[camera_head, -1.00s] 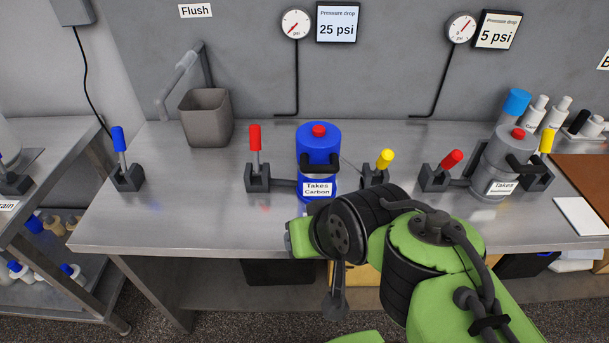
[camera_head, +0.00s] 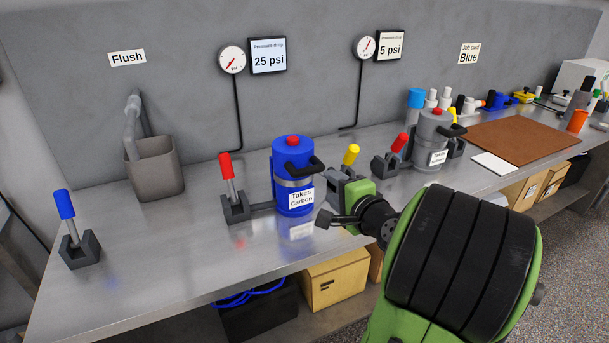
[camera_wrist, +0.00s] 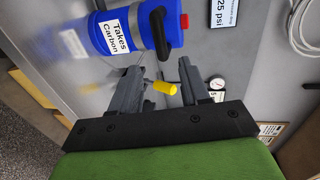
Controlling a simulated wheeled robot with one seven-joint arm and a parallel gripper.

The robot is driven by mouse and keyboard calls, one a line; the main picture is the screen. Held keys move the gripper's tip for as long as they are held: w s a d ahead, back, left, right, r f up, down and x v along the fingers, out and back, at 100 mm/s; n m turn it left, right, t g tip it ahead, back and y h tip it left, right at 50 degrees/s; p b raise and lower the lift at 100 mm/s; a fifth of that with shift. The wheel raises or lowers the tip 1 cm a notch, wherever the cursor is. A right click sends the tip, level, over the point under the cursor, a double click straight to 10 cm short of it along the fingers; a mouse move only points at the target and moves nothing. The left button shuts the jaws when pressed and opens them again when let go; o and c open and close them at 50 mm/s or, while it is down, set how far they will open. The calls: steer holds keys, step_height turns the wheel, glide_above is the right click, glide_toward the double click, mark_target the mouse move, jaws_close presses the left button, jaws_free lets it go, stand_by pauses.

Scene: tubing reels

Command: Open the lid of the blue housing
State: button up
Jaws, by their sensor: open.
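The blue housing (camera_head: 294,186) stands upright on the steel bench, with a blue lid (camera_head: 292,147), a red button on top, a black handle (camera_head: 305,167) and a "Takes Carbon" label. It also shows, turned on its side, in the wrist view (camera_wrist: 118,34). My gripper (camera_head: 334,198) is just right of the housing in the head view. In the wrist view my gripper (camera_wrist: 158,80) has its two fingers apart with nothing held between them. The black handle (camera_wrist: 160,32) lies beyond the fingertips there. The lid looks closed.
A red-handled valve (camera_head: 231,187) stands left of the housing. A yellow-handled valve (camera_head: 351,155) is close behind my gripper. A grey housing (camera_head: 433,141) stands further right. The bench front at left is clear, apart from a blue-handled valve (camera_head: 71,228).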

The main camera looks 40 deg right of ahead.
mark_target(310, 172)
steer(key=x, duration=1.2)
steer(key=shift+w+a+f, duration=0.1)
steer(key=shift+w, duration=0.3)
jaws_close()
